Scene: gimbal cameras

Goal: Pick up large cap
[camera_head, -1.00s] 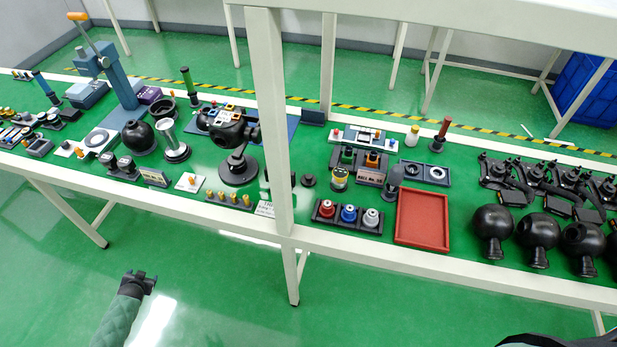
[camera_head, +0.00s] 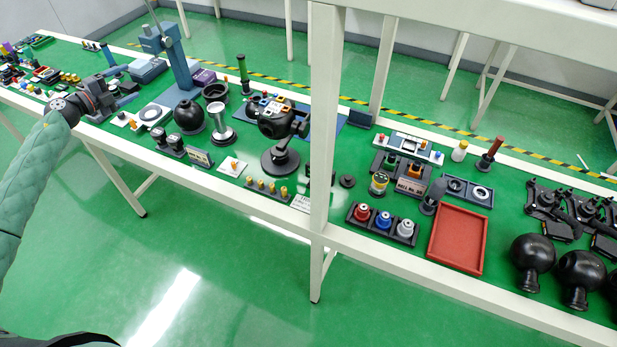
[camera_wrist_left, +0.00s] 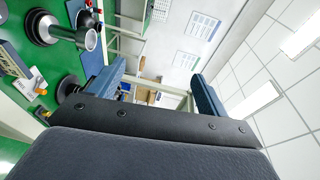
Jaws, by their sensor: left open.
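I cannot tell for sure which part is the large cap. Small red (camera_head: 362,212), blue (camera_head: 384,220) and silver (camera_head: 406,229) knob-like parts stand in a black holder near the bench's front edge. A silver cylinder (camera_head: 221,127) stands on a dark round base left of the post. My left gripper (camera_head: 124,89) is over the left part of the bench, apart from these parts. In the left wrist view its two fingers (camera_wrist_left: 155,88) are spread with nothing between them. The silver cylinder also shows there (camera_wrist_left: 89,40), at the upper left. My right gripper is out of view.
A white post (camera_head: 325,130) rises at the bench's front edge. A blue press-like stand (camera_head: 178,62) stands to the right of my left gripper. A black sphere on a stand (camera_head: 281,130) is mid-bench. The red tray (camera_head: 457,239) is empty. Black round housings (camera_head: 532,254) stand at right.

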